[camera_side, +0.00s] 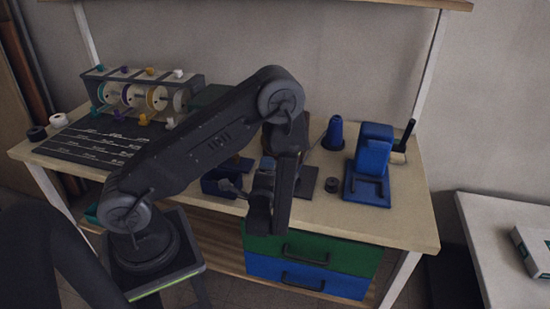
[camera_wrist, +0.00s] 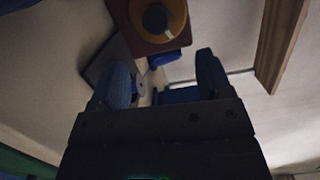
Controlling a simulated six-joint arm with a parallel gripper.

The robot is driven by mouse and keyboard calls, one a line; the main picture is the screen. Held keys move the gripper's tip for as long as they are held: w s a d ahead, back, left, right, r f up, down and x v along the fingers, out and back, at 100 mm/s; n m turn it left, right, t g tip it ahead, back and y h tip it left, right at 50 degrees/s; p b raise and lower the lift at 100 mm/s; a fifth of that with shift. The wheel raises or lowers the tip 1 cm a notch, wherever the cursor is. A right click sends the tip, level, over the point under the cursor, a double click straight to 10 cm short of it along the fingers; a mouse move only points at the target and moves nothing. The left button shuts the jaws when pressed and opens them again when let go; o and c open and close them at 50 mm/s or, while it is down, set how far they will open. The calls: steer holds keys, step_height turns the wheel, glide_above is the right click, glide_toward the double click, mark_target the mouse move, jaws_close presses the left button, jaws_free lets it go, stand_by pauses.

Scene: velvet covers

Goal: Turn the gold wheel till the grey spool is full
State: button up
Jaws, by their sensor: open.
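In the wrist view, a gold-orange wheel (camera_wrist: 180,16) with a dark hub is mounted on a red-brown block (camera_wrist: 131,38) at the top, partly cut off by the frame edge. It lies beyond my open fingers and apart from them. In the side view, my gripper (camera_side: 270,205) points down near the front of the bench and is open and empty. My fingers also frame the lower middle of the wrist view (camera_wrist: 164,78). My arm hides most of the wheel's block in the side view.
A rack of several spools (camera_side: 198,80) with coloured knobs stands at the bench's left, behind a dark lined mat (camera_side: 75,148). A blue cone (camera_side: 334,134) and a blue stand (camera_side: 372,165) are at the right. Green (camera_side: 310,247) and blue drawers (camera_side: 310,277) sit under the bench.

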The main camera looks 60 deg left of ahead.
steer(key=m, duration=0.1)
steer(key=s+m+t+h, duration=0.1)
steer(key=m+t+h, duration=0.1)
steer(key=m, duration=0.1)
steer(key=shift+s+a+f, duration=0.3)
steer(key=shift+s+a, duration=0.1)
steer(key=shift+a, duration=0.1)
steer(key=x, duration=1.3)
steer(key=shift+w, duration=0.3)
steer(key=c, duration=0.9)
steer(key=shift+m, duration=0.3)
steer(key=shift+m, duration=0.3)
